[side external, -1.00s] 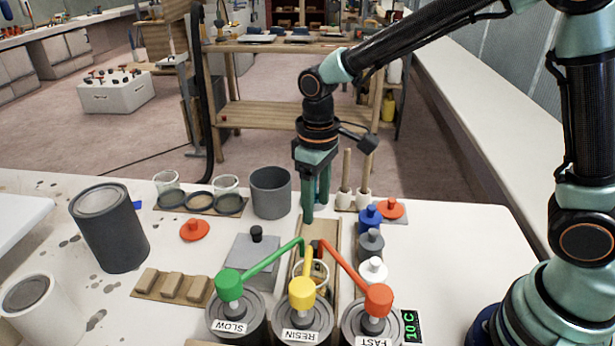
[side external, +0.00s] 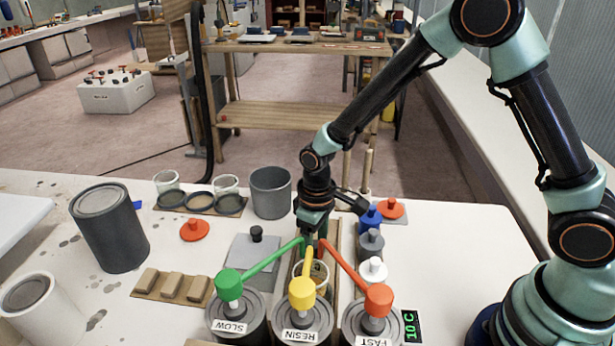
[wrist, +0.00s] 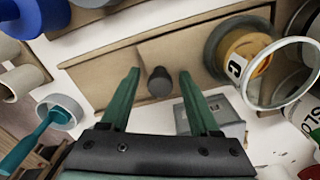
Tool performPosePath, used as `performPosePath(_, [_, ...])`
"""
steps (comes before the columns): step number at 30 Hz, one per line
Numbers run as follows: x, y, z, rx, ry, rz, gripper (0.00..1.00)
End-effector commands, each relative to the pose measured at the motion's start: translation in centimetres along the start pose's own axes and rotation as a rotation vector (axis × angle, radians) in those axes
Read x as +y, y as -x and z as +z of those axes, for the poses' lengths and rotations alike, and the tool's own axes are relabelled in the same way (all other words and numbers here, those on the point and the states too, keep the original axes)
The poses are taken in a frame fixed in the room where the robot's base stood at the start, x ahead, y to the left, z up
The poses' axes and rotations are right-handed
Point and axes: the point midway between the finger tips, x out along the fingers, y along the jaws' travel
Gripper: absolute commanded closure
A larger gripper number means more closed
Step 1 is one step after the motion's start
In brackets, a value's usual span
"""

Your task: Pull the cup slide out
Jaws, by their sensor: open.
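The cup slide is a wooden tray (side external: 335,265) on the white bench, running under the pump spouts. A clear cup (side external: 322,272) stands in it, partly hidden by the yellow spout. In the wrist view, a dark round knob (wrist: 160,83) shows against the light wooden slide (wrist: 120,68). My gripper (side external: 312,240) is low over the slide, just behind the spouts. In the wrist view my gripper (wrist: 160,74) is open, with one finger on each side of the knob. I cannot tell whether either finger touches it. The fingertips are mostly hidden in the side view.
The green (side external: 228,285), yellow (side external: 302,293) and red (side external: 379,300) pumps stand close in front, with spouts meeting near my gripper. Blue, grey and white capped pots line the right. A dark grey pot (side external: 270,195) stands behind left. The bench's right side is clear.

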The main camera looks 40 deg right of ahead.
Motion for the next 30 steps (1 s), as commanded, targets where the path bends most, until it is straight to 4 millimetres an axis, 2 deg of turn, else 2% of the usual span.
performPosePath(5, [0.00, 0.01, -0.01, 0.000, 0.000, 0.000, 0.38])
performPosePath(6, [0.00, 0.02, -0.01, 0.000, 0.000, 0.000, 0.45])
performPosePath(8, [0.00, 0.02, -0.01, 0.000, 0.000, 0.000, 0.68])
performPosePath(10, [0.00, 0.03, -0.01, 0.000, 0.000, 0.000, 0.95])
performPosePath(11, [0.00, 0.03, -0.01, 0.000, 0.000, 0.000, 1.00])
performPosePath(30, [0.00, 0.07, 0.01, -0.001, 0.000, 0.000, 1.00])
